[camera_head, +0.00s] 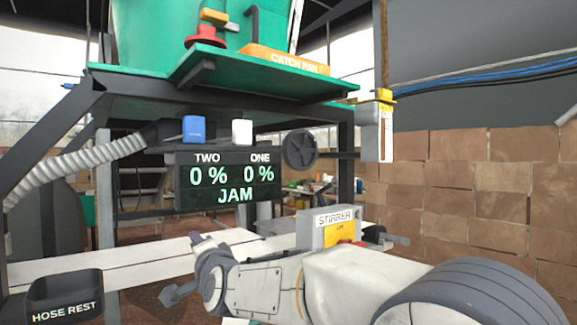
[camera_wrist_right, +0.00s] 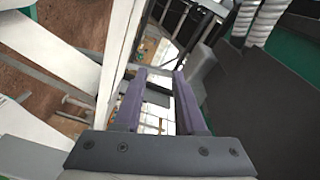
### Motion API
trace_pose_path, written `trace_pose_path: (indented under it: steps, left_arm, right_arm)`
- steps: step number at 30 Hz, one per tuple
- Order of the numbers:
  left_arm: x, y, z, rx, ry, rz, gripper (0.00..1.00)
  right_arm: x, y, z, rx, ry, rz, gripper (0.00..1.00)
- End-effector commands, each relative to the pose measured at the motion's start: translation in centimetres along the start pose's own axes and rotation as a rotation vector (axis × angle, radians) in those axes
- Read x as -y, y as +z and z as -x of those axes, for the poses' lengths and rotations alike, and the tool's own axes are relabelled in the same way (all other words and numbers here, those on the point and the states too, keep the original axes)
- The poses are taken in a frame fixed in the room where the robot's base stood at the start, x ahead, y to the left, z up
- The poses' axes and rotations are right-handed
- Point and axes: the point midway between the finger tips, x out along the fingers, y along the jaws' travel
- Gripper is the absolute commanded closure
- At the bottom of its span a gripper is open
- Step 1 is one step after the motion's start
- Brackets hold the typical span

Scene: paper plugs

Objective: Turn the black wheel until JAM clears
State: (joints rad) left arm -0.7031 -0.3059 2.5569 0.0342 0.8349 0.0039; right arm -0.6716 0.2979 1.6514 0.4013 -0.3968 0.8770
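The black wheel (camera_head: 299,149) is a round handwheel under the green machine, right of the display. The dark display (camera_head: 228,180) reads TWO 0 %, ONE 0 % and JAM in green letters. My right arm comes in from the right, low in the head view. Its gripper (camera_head: 181,268) is below and left of the wheel, apart from it. In the right wrist view the gripper (camera_wrist_right: 160,76) has its two purple fingers spread, with nothing between them. I cannot make out the wheel in that view. My left gripper is not in view.
A grey STIRRER box (camera_head: 318,234) stands just behind my right arm. A black HOSE REST tray (camera_head: 65,298) is at lower left. A ribbed hose (camera_head: 75,163) runs to the blue plug (camera_head: 195,129) side; a white plug (camera_head: 242,132) is beside it. A white beam (camera_head: 140,262) crosses below.

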Motion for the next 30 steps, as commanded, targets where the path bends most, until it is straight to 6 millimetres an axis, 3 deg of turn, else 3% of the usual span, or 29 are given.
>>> trace_pose_path:
  steps: [1,4,6,9,13,18,23,30]
  left_arm:
    - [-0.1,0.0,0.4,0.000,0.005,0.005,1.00]
    - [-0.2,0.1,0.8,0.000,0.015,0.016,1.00]
    - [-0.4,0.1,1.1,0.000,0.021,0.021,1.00]
    - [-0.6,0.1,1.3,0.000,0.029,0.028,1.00]
    - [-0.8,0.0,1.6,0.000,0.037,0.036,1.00]
    - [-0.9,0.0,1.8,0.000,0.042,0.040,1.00]
    - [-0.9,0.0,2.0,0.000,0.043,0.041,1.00]
    - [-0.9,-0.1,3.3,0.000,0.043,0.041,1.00]
  right_arm:
    - [2.7,-2.4,-2.0,-0.107,-0.118,-0.119,0.60]
    - [7.3,-7.7,-3.4,-0.313,-0.391,-0.370,0.60]
    - [9.3,-11.1,-2.8,-0.437,-0.590,-0.529,0.60]
    - [10.4,-14.6,-0.7,-0.570,-0.849,-0.704,0.60]
    - [10.0,-17.1,2.4,-0.682,-1.115,-0.846,0.60]
    - [9.0,-18.3,5.3,-0.756,-1.328,-0.932,0.60]
    - [9.1,-19.2,6.1,-0.773,-1.382,-0.949,0.60]
    - [11.2,-23.0,5.9,-0.774,-1.382,-0.946,0.60]
